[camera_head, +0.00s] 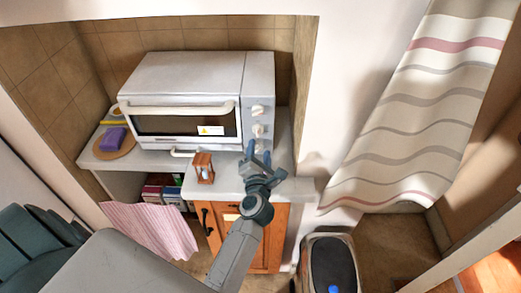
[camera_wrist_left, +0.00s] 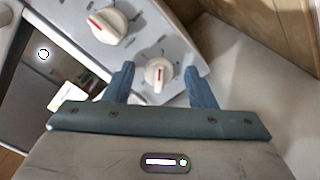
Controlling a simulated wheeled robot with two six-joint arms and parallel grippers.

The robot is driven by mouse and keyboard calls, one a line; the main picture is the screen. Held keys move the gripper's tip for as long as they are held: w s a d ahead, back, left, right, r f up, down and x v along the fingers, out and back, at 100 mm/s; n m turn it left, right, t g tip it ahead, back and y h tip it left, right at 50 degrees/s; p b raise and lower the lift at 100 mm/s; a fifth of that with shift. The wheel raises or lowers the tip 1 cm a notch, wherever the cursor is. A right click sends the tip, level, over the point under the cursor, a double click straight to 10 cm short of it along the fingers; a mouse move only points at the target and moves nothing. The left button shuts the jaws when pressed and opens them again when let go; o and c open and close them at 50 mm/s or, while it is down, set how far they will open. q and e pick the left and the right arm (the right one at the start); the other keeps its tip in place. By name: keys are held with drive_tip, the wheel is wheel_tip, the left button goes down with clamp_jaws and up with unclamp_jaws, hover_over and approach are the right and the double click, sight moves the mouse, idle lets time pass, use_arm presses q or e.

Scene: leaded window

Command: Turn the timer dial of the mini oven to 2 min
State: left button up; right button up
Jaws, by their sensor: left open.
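The mini oven (camera_head: 190,75) is a white box on the counter, with its control panel at its right side. White dials (camera_head: 257,110) run down that panel; the lowest is largely hidden behind my gripper. In the left wrist view, the lower dial (camera_wrist_left: 158,73) has a red pointer mark and sits between my fingertips. A second dial (camera_wrist_left: 107,25) with a red mark is farther up the panel. My left gripper (camera_head: 259,152) is open in front of the lower panel, a finger on each side of the lower dial; contact cannot be told. The scale markings are too small to read.
An hourglass (camera_head: 204,168) in a wooden frame stands on the counter (camera_head: 228,182) left of my gripper. A purple item (camera_head: 113,137) rests on a round board at the left. A bin (camera_head: 329,262) stands below right. A striped curtain (camera_head: 425,110) hangs at the right.

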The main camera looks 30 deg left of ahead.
use_arm(q)
drive_tip(key=shift+s, duration=0.1)
drive_tip(key=shift+c, duration=1.2)
drive_tip(key=c, duration=0.7)
drive_tip(key=shift+r, duration=0.1)
drive_tip(key=shift+r+m+p, duration=0.15)
drive_tip(key=shift+m+p, duration=0.35)
drive_tip(key=shift+p, duration=0.4)
drive_tip(key=o, duration=0.9)
drive_tip(key=shift+f, duration=0.2)
drive_tip(key=shift+o, duration=0.2)
use_arm(e)
drive_tip(key=shift+w+a+r, duration=0.15)
drive_tip(key=shift+w+r, duration=0.05)
drive_tip(key=shift+r, duration=0.25)
drive_tip(key=shift+w+a+r, duration=0.15)
drive_tip(key=shift+w+r, duration=0.05)
drive_tip(key=shift+r, duration=0.2)
